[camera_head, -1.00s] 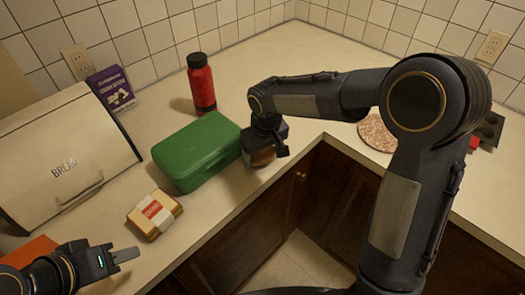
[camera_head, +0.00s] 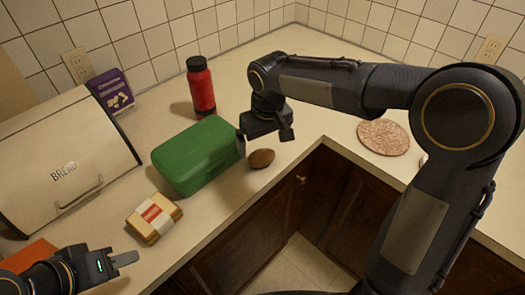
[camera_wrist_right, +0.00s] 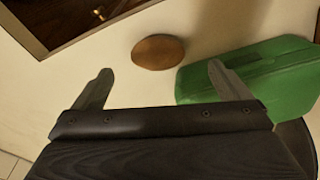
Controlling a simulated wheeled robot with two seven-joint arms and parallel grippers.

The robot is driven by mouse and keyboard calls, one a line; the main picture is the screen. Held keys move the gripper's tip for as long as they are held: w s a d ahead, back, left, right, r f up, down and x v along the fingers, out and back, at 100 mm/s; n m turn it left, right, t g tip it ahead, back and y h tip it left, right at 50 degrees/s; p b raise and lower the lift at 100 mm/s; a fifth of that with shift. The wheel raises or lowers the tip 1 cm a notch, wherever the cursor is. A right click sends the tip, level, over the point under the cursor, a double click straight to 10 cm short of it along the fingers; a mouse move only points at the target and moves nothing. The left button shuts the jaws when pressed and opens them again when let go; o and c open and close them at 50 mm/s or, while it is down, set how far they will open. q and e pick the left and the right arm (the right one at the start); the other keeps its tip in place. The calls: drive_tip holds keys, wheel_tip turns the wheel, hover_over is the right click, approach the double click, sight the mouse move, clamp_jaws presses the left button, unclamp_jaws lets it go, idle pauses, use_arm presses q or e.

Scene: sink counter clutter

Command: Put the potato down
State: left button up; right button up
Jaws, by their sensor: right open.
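The brown oval potato (camera_head: 262,158) lies on the counter just right of the green box (camera_head: 196,154), near the counter's front edge. My right gripper (camera_head: 266,135) is open and empty, raised behind the potato in the head view. In the right wrist view the potato (camera_wrist_right: 158,52) lies beyond the two spread fingertips (camera_wrist_right: 162,80), apart from both. The green box (camera_wrist_right: 258,72) shows there at the right, partly behind one finger. My left gripper (camera_head: 125,258) is at the lower left, away from the potato; its finger opening is unclear.
A wrapped sandwich (camera_head: 154,218) lies left of the potato. A bread box (camera_head: 62,165), purple carton (camera_head: 112,91) and red bottle (camera_head: 201,86) stand farther back. A round speckled trivet (camera_head: 384,137) lies to the right. The inner counter corner is close by.

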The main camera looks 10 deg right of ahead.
wheel_tip(320, 180, up, 5)
drive_tip(key=s+d+m+t+y, duration=0.1)
drive_tip(key=s+d, duration=0.4)
drive_tip(key=s, duration=0.3)
drive_tip(key=s+d+m+t+y, duration=0.1)
drive_tip(key=s+d, duration=0.3)
drive_tip(key=s, duration=0.5)
drive_tip(key=shift+s+d+f+m+y, duration=0.35)
drive_tip(key=shift+m+y, duration=0.15)
drive_tip(key=shift+m, duration=0.1)
drive_tip(key=shift+o, duration=0.4)
drive_tip(key=s+f+m+t, duration=0.1)
drive_tip(key=s+f+t, duration=0.1)
drive_tip(key=s, duration=0.4)
drive_tip(key=shift+a+f+m, duration=0.25)
drive_tip(key=shift+f+m, duration=0.05)
drive_tip(key=shift+f, duration=0.4)
drive_tip(key=shift+s+f, duration=0.1)
drive_tip(key=shift+f, duration=0.1)
